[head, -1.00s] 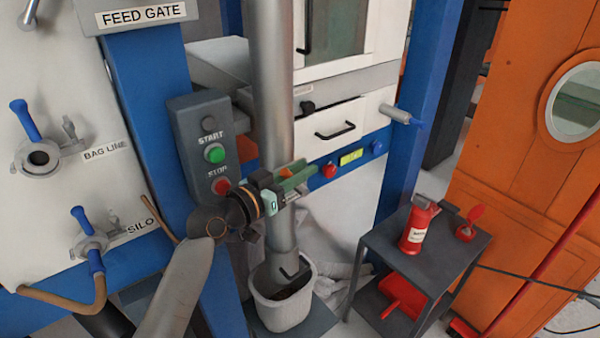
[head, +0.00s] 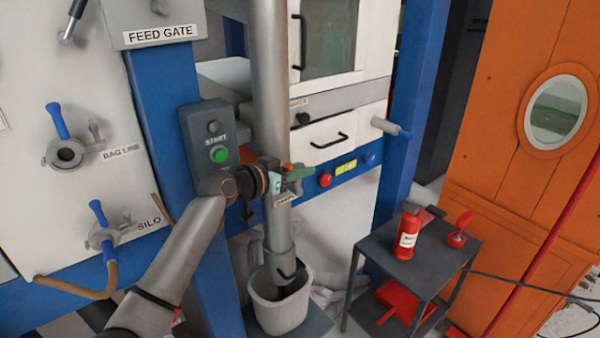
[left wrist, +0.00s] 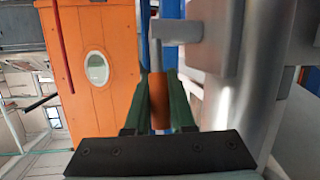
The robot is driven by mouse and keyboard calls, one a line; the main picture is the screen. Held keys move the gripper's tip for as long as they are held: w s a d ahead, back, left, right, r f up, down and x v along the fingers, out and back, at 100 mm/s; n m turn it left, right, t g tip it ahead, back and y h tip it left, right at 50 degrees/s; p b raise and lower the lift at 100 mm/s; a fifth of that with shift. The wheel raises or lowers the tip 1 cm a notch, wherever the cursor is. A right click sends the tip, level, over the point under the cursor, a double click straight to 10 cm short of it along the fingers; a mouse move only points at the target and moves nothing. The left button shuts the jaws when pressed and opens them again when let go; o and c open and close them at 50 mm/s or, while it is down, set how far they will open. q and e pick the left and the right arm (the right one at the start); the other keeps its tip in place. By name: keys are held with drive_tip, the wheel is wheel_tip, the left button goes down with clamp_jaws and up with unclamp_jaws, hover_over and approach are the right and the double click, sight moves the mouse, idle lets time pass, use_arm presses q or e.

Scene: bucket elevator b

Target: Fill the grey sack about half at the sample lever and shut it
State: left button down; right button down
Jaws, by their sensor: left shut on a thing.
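A light grey, open-topped sack (head: 278,312) stands upright under the lower end of the vertical metal pipe (head: 270,80). Its mouth is open around the pipe's end, with dark shade inside; how full it is I cannot tell. My left gripper (head: 300,172) is at the pipe, just above a small label (head: 285,200). Its green fingers are shut on an orange lever grip, the sample lever (left wrist: 158,98), which shows between the fingers in the left wrist view (left wrist: 160,85). The right gripper is not in view.
A grey panel with a green START button (head: 220,155) is left of the pipe, close behind my left arm. A dark cart (head: 390,262) with a red canister (head: 407,232) stands at right. An orange cabinet (head: 490,150) is beyond it. Valves are on the left wall.

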use_arm(q)
drive_tip(key=shift+f, duration=0.1)
drive_tip(key=c, duration=0.8)
unclamp_jaws()
drive_tip(key=shift+o, duration=0.2)
drive_tip(key=shift+a, duration=0.1)
drive_tip(key=b+v, duration=0.1)
drive_tip(key=v, duration=1.1)
drive_tip(key=shift+s, duration=0.2)
drive_tip(key=shift+a, duration=0.15)
